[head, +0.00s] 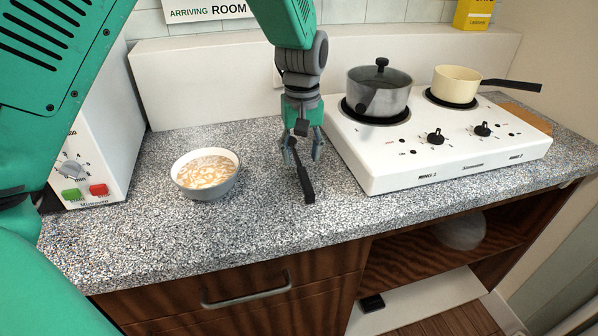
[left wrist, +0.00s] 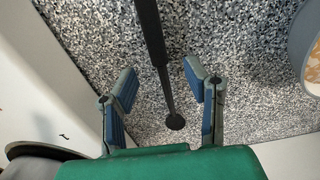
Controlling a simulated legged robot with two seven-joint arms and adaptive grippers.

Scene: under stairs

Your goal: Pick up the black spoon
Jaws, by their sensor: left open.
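The black spoon (head: 307,186) lies on the speckled counter between the bowl and the hob. Its thick handle end points toward the counter's front edge. My left gripper (head: 303,154) points down over the spoon's far part, with its fingers apart and empty. In the left wrist view, the spoon (left wrist: 151,38) runs lengthwise between the two open fingers of my left gripper (left wrist: 160,80). Its thin shaft ends in a small round tip toward the palm. I cannot tell how high the fingertips are above the counter. My right gripper is not in view.
A bowl of food (head: 207,188) stands left of the spoon, near a white microwave (head: 98,150). A white hob (head: 440,165) is close on the right, bearing a grey lidded pot (head: 379,94) and a cream pan (head: 457,82). The counter (head: 255,228) in front is clear.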

